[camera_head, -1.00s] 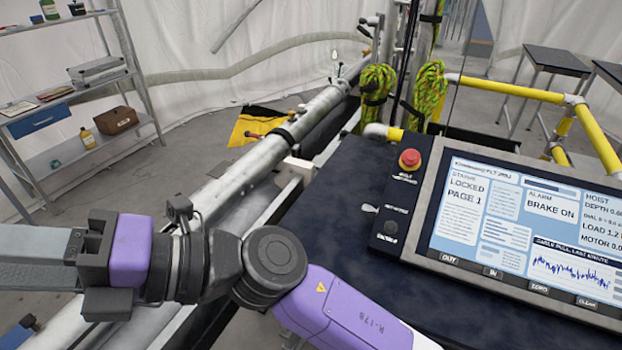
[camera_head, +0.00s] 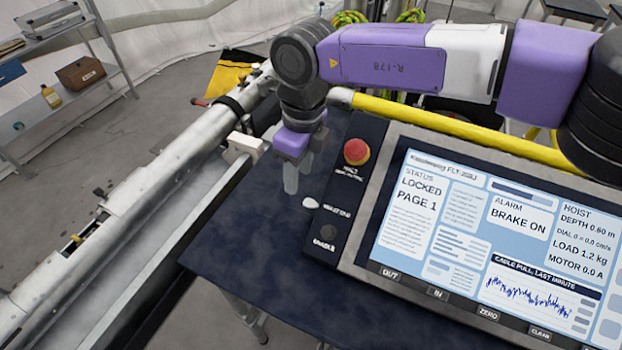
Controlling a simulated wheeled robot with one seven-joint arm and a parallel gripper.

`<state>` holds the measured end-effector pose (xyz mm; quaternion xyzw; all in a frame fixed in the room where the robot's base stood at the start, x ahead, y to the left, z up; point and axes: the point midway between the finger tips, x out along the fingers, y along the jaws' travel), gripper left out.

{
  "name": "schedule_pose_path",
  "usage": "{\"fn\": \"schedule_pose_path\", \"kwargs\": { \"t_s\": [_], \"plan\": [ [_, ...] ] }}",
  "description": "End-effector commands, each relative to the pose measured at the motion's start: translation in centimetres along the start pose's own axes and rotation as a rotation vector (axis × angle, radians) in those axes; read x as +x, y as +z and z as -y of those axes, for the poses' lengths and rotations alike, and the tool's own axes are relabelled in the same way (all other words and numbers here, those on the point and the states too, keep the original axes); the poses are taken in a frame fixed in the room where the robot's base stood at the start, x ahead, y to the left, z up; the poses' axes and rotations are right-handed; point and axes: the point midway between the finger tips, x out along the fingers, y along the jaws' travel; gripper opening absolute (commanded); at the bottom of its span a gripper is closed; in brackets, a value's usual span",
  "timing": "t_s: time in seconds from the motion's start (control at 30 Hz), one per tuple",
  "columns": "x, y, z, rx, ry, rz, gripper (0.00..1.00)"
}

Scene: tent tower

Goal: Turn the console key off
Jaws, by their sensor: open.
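The console (camera_head: 362,220) has a large lit screen reading "LOCKED PAGE 1" and "BRAKE ON". A black control strip (camera_head: 335,190) runs along its left side. A small pale key (camera_head: 310,203) sits at the strip's left edge, below the red button. Its exact turn angle is too small to tell. My gripper (camera_head: 297,178) points down just above and left of the key in the picture, with pale fingers, open and empty. The fingers look apart from the key, but their height over the table is hard to judge.
A red emergency button (camera_head: 357,152) stands up close to the right of my gripper. A dark round control (camera_head: 328,232) lies below the key. A yellow rail (camera_head: 460,128) passes behind the console. The dark table (camera_head: 265,255) is bare at front left. A long metal pipe (camera_head: 150,195) runs left.

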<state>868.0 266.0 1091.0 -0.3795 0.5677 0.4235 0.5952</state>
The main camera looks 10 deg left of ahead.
Motion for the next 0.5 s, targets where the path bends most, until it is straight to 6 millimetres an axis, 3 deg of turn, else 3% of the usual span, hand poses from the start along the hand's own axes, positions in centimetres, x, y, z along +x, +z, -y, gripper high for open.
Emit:
{"fn": "schedule_pose_path", "kwargs": {
  "t_s": [0.07,0.27,0.5],
  "plan": [
    [-0.2,-0.9,0.9,-0.004,-0.026,-0.037,0.44],
    [0.5,-1.8,0.9,-0.013,-0.03,-0.073,0.44],
    [3.9,-1.9,0.9,-0.013,-0.026,-0.07,0.44]
  ]
}}
